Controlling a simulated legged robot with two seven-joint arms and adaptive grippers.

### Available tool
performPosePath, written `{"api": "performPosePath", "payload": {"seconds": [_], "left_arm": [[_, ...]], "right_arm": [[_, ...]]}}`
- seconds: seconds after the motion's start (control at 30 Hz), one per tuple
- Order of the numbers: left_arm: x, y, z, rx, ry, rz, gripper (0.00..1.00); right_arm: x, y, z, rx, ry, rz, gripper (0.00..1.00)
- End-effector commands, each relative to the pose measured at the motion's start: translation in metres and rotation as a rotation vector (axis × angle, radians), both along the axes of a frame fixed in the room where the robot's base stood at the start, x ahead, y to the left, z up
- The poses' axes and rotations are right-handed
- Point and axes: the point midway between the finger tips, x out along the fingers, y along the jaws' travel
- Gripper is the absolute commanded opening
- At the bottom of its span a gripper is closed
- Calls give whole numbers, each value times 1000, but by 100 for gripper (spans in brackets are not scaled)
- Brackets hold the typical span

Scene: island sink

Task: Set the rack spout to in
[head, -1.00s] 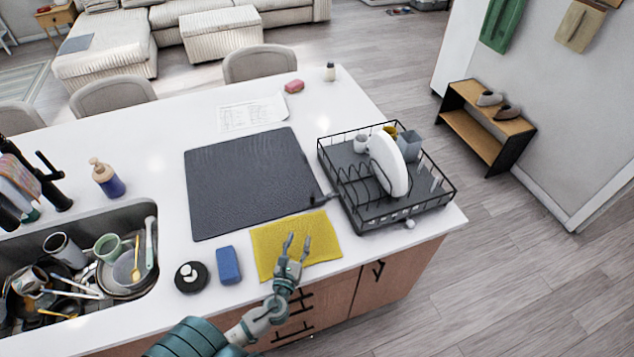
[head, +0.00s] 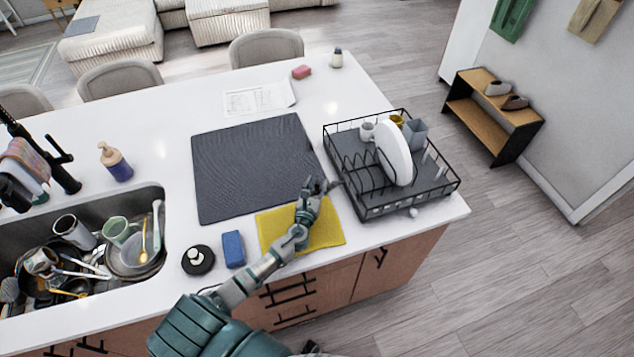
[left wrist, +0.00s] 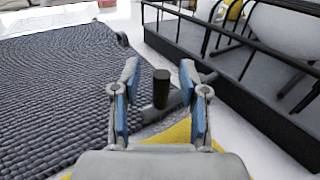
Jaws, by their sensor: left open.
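The black wire dish rack (head: 372,212) stands on the right end of the white island, holding a white plate (head: 396,152) and cups. A dark spout (left wrist: 162,90) juts from the rack's left side toward the dark drying mat (head: 250,165). My left gripper (head: 316,186) is over the far edge of the yellow cloth (head: 330,232), just left of the rack. In the left wrist view, my left gripper (left wrist: 160,95) is open, and the spout's dark upright end shows between its blue-padded fingers. I cannot tell whether they touch it.
The sink (head: 172,222) at the left is full of dishes. A small white knob (head: 413,212) sits by the rack's front edge.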

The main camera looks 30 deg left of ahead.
Motion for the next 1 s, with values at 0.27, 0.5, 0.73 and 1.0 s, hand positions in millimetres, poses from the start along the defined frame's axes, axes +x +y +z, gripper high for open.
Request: {"api": "performPosePath", "payload": {"seconds": [0.27, 0.5, 0.73, 1.0], "left_arm": [[9, 2, 0, -1, 1, -1, 43], [9, 2, 0, -1, 0, -1, 16], [9, 3, 0, 0, 1, 0, 0], [8, 1, 0, -2, 0, 26, 0]], "right_arm": [[0, 0, 0, 1, 0, 0, 0], [0, 1, 0, 1, 0, 0, 0], [-1, 0, 0, 1, 0, 0, 0], [-1, 0, 2, 1, 0, 1, 0]]}}
